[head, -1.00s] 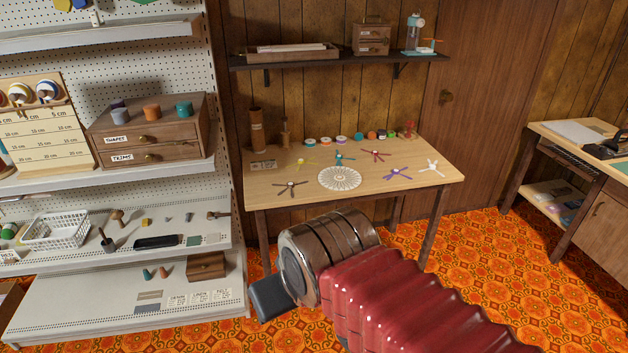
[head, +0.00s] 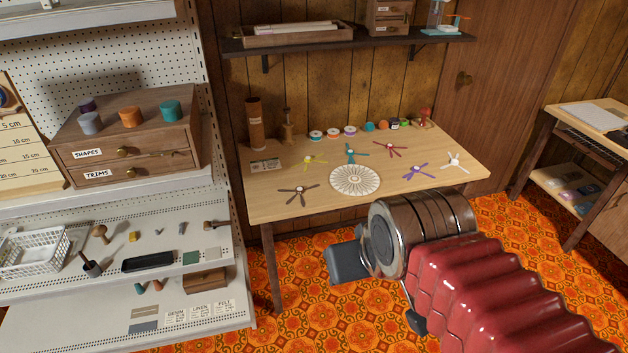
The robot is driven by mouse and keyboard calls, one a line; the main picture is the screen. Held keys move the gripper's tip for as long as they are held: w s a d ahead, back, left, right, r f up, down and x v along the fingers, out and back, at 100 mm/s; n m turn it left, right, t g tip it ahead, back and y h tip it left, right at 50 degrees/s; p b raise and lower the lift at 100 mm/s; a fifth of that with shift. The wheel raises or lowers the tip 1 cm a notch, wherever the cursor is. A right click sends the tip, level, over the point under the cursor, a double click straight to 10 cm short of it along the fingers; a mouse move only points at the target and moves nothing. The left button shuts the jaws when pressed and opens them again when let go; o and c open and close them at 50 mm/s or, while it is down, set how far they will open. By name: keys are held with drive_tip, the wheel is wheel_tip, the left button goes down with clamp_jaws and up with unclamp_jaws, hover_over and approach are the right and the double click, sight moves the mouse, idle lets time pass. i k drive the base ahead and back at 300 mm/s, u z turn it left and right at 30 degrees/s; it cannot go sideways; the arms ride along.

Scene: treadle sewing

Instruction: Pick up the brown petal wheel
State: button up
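The brown petal wheel (head: 299,194) lies flat near the front left of the wooden table (head: 262,208). It has thin dark brown arms around a pale hub. My gripper (head: 347,263) is low in front of the table, to the right of and nearer than the brown wheel, with clear space between them. One dark grey finger shows past my arm's end; the rest is hidden behind the arm, so I cannot see its opening.
Yellow (head: 313,160), teal (head: 350,153), dark red (head: 389,149), purple (head: 419,170) and white (head: 454,161) petal wheels lie around a lace doily (head: 355,180). Spools and a brown cylinder (head: 255,124) stand at the back. A shelf unit (head: 190,240) stands left.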

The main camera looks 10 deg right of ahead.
sight(300, 190)
drive_tip(key=i, duration=0.7)
drive_tip(key=u, duration=0.6)
drive_tip(key=i, duration=0.6)
drive_tip(key=u, duration=0.4)
